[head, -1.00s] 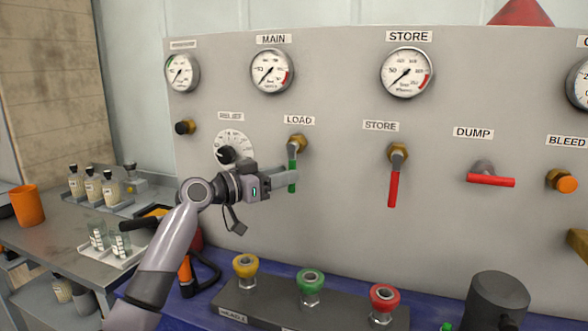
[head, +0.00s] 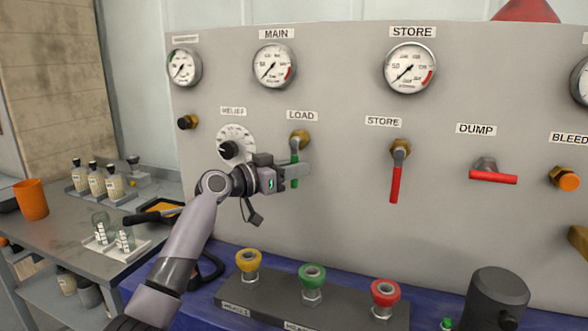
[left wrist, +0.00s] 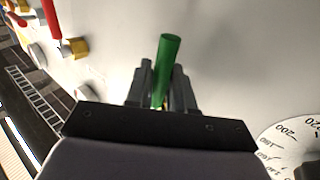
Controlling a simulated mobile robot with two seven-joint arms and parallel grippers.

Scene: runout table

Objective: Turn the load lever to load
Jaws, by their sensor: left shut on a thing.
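The load lever (head: 295,156) has a green handle and hangs down from a brass fitting under the LOAD label (head: 302,115) on the grey panel. My left gripper (head: 296,172) is at the lever from the left and is shut on its handle. In the left wrist view the green handle (left wrist: 169,62) stands between the two fingers (left wrist: 163,88), its end sticking out beyond them. The fingers hide part of the handle in the head view. My right gripper is not in view.
The red store lever (head: 396,180) hangs down to the right, and the red dump handle (head: 493,176) lies level. Yellow, green and red couplings (head: 312,275) stand below on a block.

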